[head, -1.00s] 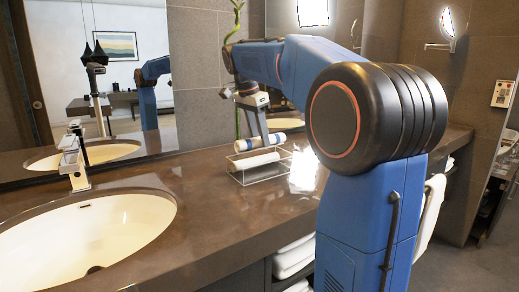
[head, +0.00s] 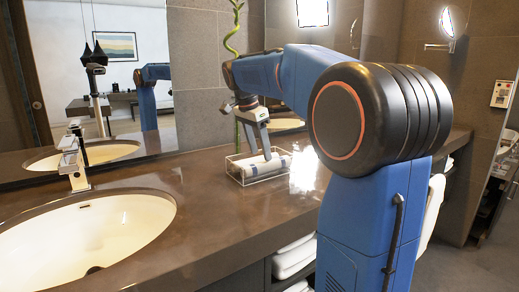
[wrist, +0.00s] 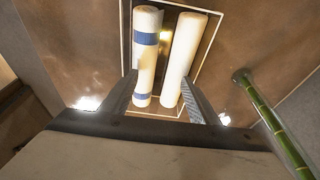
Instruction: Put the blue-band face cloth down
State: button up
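The blue-band face cloth (wrist: 146,50) is a white roll with blue bands. It lies in a clear, thin-edged tray (wrist: 157,114), side by side with a plain white roll (wrist: 187,50) on its right in the wrist view. In the head view the rolled cloth (head: 243,164) shows low inside the tray (head: 256,181). My gripper (wrist: 160,78) is open, its two fingers apart over the near ends of the rolls. The head view shows my gripper (head: 267,154) pointing down at the tray; the exact finger contact is unclear there.
A green bamboo stalk (wrist: 273,125) stands close to the gripper's right in the wrist view. The sink (head: 95,230) and faucet (head: 72,163) are at the left. The brown counter (head: 195,195) between sink and tray is clear. The mirror (head: 125,60) rises behind.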

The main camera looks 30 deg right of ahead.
jog(key=v, duration=1.2)
jog(key=shift+r, duration=0.2)
